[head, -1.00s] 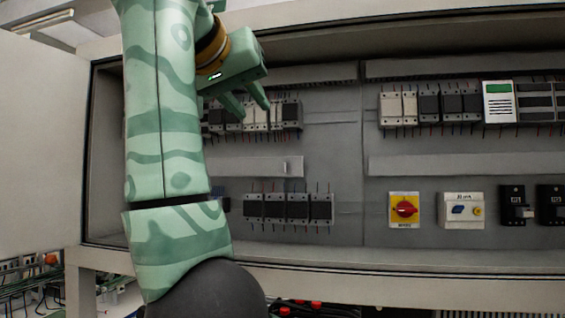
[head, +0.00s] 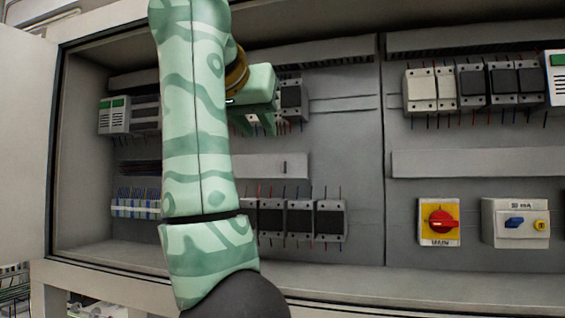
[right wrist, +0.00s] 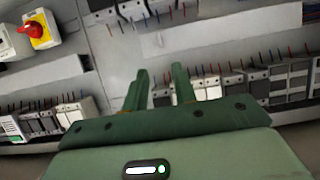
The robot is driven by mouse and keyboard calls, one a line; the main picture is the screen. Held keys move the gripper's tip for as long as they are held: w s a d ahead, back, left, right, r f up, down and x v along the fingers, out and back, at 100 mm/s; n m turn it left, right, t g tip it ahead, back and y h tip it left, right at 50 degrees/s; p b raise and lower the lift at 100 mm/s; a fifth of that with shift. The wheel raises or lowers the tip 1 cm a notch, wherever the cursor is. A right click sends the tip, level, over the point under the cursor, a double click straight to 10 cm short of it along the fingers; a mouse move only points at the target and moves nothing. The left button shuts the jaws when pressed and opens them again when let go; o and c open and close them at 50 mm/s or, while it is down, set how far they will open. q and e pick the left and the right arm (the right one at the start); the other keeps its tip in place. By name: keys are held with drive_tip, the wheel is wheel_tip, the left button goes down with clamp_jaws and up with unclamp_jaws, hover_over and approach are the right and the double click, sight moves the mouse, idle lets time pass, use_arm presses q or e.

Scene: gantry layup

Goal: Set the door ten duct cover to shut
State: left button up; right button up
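Inside the open cabinet, a light grey duct cover (head: 260,166) runs across the left panel between two rows of devices. It has a small upright tab (head: 285,167) near its right part. I cannot read any label naming it as door ten. My right gripper (head: 257,131) is in front of the upper device row, above and left of the tab. It also shows in the right wrist view (right wrist: 160,88), its two fingers apart with nothing between them. A light duct strip (right wrist: 210,32) lies beyond the fingertips there. My right arm hides part of the left panel. My left gripper is not in view.
Device rows sit above and below the duct, including lower black breakers (head: 300,219). A red and yellow MAIN switch (head: 439,221) and a box with a blue switch (head: 516,223) are at the right. A white door panel (head: 22,140) stands at the left edge.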

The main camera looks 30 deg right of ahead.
drive_tip(key=p, duration=0.2)
approach(282, 166)
drive_tip(key=p+x, duration=0.1)
drive_tip(key=x, duration=0.5)
drive_tip(key=shift+w+d, duration=0.2)
drive_tip(key=shift+d, duration=0.2)
drive_tip(key=shift+w+d+f+p, duration=0.25)
drive_tip(key=shift+f+p, duration=0.05)
drive_tip(key=shift+p, duration=0.05)
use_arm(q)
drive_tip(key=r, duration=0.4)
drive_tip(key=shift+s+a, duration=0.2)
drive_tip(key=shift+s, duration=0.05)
use_arm(e)
drive_tip(key=shift+f, duration=0.1)
drive_tip(key=shift+w+d+f, duration=0.1)
drive_tip(key=shift+w+d, duration=0.05)
drive_tip(key=shift+c, duration=0.4)
clamp_jaws()
